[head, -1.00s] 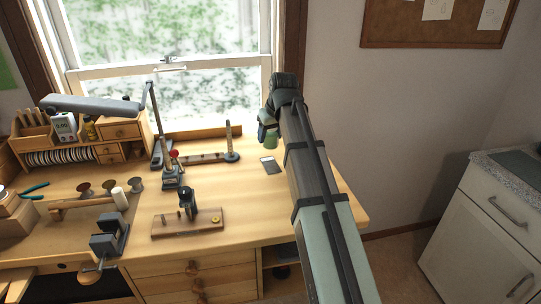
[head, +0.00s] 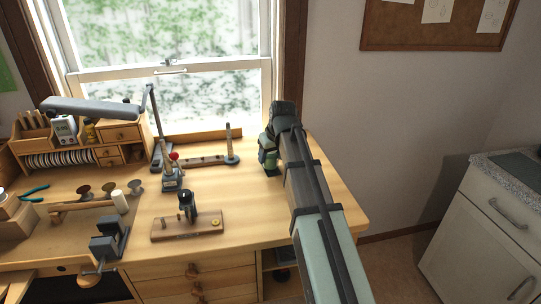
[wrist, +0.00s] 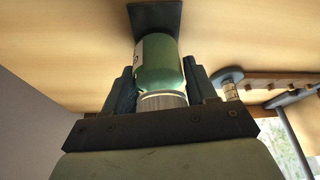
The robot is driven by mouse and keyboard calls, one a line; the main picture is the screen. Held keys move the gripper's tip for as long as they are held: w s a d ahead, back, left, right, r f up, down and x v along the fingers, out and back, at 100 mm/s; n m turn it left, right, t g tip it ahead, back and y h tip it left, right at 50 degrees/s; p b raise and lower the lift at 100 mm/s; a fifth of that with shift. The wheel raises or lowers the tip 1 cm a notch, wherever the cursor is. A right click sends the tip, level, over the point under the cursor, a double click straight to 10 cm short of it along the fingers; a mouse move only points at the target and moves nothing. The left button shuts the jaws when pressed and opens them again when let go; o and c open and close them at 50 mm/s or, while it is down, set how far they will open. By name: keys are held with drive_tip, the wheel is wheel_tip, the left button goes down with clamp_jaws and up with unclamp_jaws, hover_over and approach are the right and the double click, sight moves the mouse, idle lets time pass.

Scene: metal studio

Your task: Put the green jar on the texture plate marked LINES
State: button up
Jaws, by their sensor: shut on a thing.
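The green jar (wrist: 160,62) is between the two fingers of my gripper (wrist: 160,78) in the wrist view. It has a pale label on its left side and a grey ribbed band at the end near my palm. Its far end overlaps a dark square plate (wrist: 155,16) on the wooden bench; I cannot tell whether they touch. No marking on the plate is readable. In the head view, my gripper (head: 267,150) is low over the right part of the bench, with a bit of the jar (head: 271,162) showing. The plate is mostly hidden there.
A red-topped tool stand (head: 172,178) and a wooden block with a clamp (head: 187,229) are farther left. The bench front right is clear.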

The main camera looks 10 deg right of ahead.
drive_tip(key=shift+f, duration=0.1)
drive_tip(key=o, duration=1.1)
drive_tip(key=shift+o, duration=0.2)
drive_tip(key=v, duration=1.2)
drive_tip(key=shift+s, duration=0.1)
